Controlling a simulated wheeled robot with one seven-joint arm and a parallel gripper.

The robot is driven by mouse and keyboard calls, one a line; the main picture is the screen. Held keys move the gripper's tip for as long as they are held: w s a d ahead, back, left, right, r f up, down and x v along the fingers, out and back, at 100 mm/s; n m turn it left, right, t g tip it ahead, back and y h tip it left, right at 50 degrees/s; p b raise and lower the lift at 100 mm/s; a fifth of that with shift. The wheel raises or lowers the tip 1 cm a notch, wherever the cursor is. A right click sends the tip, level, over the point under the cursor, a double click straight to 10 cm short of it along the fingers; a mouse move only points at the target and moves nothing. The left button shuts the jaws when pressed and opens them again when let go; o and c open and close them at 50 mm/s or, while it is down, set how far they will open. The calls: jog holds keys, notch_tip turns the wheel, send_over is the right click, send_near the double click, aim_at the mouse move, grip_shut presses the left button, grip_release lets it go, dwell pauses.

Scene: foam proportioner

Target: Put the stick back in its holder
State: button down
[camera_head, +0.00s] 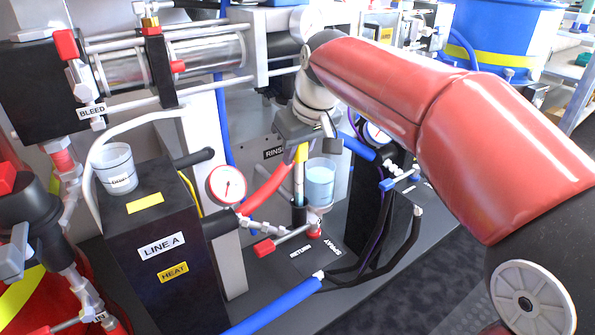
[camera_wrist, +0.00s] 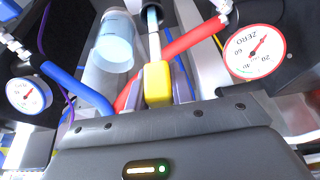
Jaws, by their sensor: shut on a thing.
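The stick has a yellow handle (camera_head: 301,153) and a thin pale shaft (camera_head: 299,180). My gripper (camera_head: 303,146) is shut on the yellow handle, with the shaft pointing down. The holder, a black upright tube (camera_head: 299,214), is directly below, beside a clear cup of light blue liquid (camera_head: 321,183). In the wrist view the stick's handle (camera_wrist: 157,82) shows between the fingers (camera_wrist: 158,98), and its shaft runs to the round mouth of the black holder (camera_wrist: 156,18). The tip lines up with that mouth; I cannot tell how far inside it is.
A pressure gauge (camera_head: 227,185) and a red hose (camera_head: 268,190) are left of the holder. A red-handled valve (camera_head: 265,247) is low in front. A blue hose (camera_head: 275,305) crosses the front. The black LINE A box (camera_head: 160,235) carries another cup (camera_head: 115,168).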

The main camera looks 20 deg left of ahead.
aim_at(297, 170)
jog(key=shift+f+b, duration=0.45)
jog(key=shift+f, duration=1.6)
jog(key=shift+f, duration=0.25)
jog(key=c, duration=1.2)
grip_release()
